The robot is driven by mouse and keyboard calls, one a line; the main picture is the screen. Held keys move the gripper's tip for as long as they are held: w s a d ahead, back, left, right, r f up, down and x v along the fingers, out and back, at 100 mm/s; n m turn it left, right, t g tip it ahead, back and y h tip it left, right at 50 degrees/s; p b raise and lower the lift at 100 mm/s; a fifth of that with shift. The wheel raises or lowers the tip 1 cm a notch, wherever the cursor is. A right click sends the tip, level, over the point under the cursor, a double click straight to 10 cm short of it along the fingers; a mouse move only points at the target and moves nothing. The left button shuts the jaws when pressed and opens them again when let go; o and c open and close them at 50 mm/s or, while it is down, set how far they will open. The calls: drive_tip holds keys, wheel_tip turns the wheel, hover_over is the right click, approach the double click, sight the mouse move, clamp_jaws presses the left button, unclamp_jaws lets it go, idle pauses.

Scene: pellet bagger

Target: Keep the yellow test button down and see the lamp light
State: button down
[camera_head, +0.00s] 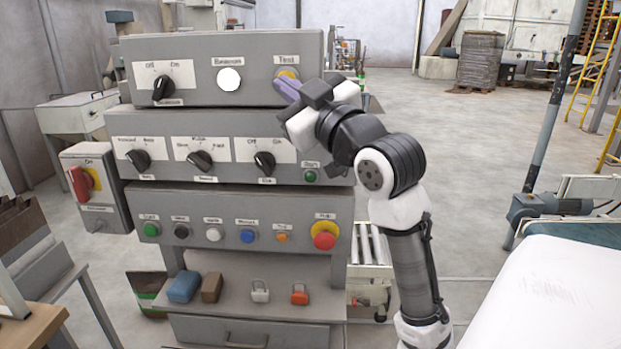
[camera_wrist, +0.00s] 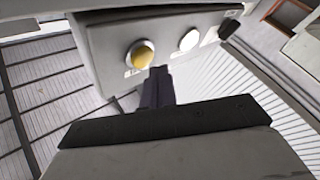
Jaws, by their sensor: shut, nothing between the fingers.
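The yellow test button (camera_head: 287,74) is at the right of the top grey box (camera_head: 215,45), under the label "Test". It also shows in the wrist view (camera_wrist: 143,56), with a pale collar around it. My gripper (camera_head: 284,88) is shut and empty, its dark purple fingers pointing at the box face. In the wrist view the fingertips (camera_wrist: 158,72) reach the button's lower edge. I cannot tell whether they touch it or how far it is pressed. The Beacon lamp (camera_head: 229,79) is bright, even white, and looks lit; it is bright white in the wrist view too (camera_wrist: 189,39).
A black selector knob (camera_head: 162,88) is left of the lamp. Below are a box with several knobs and a green button (camera_head: 310,176), then a row of buttons with a red stop button (camera_head: 325,236). Padlocks and blocks lie on the shelf (camera_head: 240,306). Floor is open at right.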

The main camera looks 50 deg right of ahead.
drive_tip(key=shift+s, duration=0.1)
drive_tip(key=s+a, duration=0.1)
drive_tip(key=a, duration=0.1)
drive_tip(key=s+a+b, duration=0.1)
drive_tip(key=s, duration=0.1)
drive_tip(key=shift+a, duration=0.4)
idle(0.4)
